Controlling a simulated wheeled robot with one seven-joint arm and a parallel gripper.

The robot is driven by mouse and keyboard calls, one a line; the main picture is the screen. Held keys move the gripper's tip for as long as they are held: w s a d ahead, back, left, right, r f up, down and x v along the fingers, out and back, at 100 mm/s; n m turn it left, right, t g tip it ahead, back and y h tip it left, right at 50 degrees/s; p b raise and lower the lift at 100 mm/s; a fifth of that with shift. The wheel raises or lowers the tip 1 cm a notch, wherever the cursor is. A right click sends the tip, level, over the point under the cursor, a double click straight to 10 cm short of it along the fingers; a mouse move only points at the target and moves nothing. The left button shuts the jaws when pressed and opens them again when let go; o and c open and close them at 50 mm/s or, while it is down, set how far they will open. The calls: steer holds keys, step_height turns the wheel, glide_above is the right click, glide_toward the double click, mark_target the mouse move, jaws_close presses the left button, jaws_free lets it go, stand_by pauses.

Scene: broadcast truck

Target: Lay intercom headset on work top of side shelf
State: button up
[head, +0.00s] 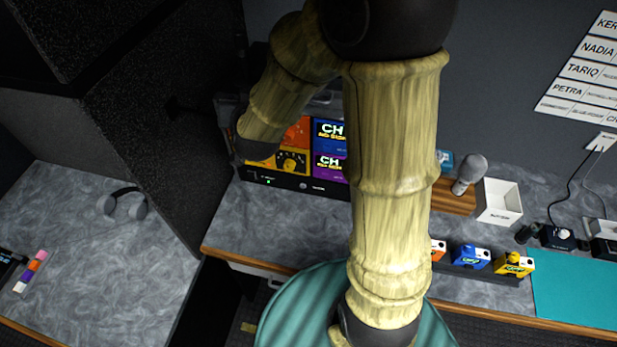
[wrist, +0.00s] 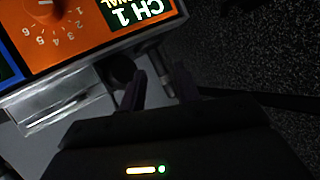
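The intercom headset (head: 122,203), grey with a dark headband, lies on the grey marbled work top (head: 95,260) at the left in the head view. I cannot tell from the pictures whether this top belongs to the side shelf. My gripper's two dark fingers show in the wrist view (wrist: 161,88), apart with nothing seen between them. They are close to the orange CH 1 monitor (wrist: 85,30). In the head view my arm's end is by the monitor stack, well right of the headset, and its fingers cannot be made out. The headset is not in the wrist view.
A tall black speckled partition (head: 160,110) stands between the left top and the main desk (head: 300,225). The desk holds monitors (head: 330,165), a microphone (head: 469,172), a white box (head: 498,201) and small coloured boxes. A teal chair (head: 300,310) stands in front. Coloured blocks (head: 30,270) lie left of the headset.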

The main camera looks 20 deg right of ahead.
steer(key=s+d+f+n+g, duration=0.1)
steer(key=s+d+f+g, duration=0.1)
steer(key=s, duration=0.4)
steer(key=s+d+f+n+g, duration=0.1)
steer(key=s+d+f+g, duration=0.2)
steer(key=s+g, duration=0.2)
steer(key=s+d+f+n+g, duration=0.1)
steer(key=s+d+f+g, duration=0.2)
steer(key=s, duration=0.5)
steer(key=shift+s+g, duration=0.3)
steer(key=shift+g, duration=0.2)
steer(key=shift+o, duration=0.5)
steer(key=shift+o, duration=0.2)
steer(key=shift+f, duration=0.1)
steer(key=b+x, duration=0.2)
steer(key=s+b+x, duration=0.1)
steer(key=b, duration=0.1)
steer(key=shift+w+f, duration=0.15)
steer(key=shift+f, duration=0.35)
steer(key=shift+w, duration=0.1)
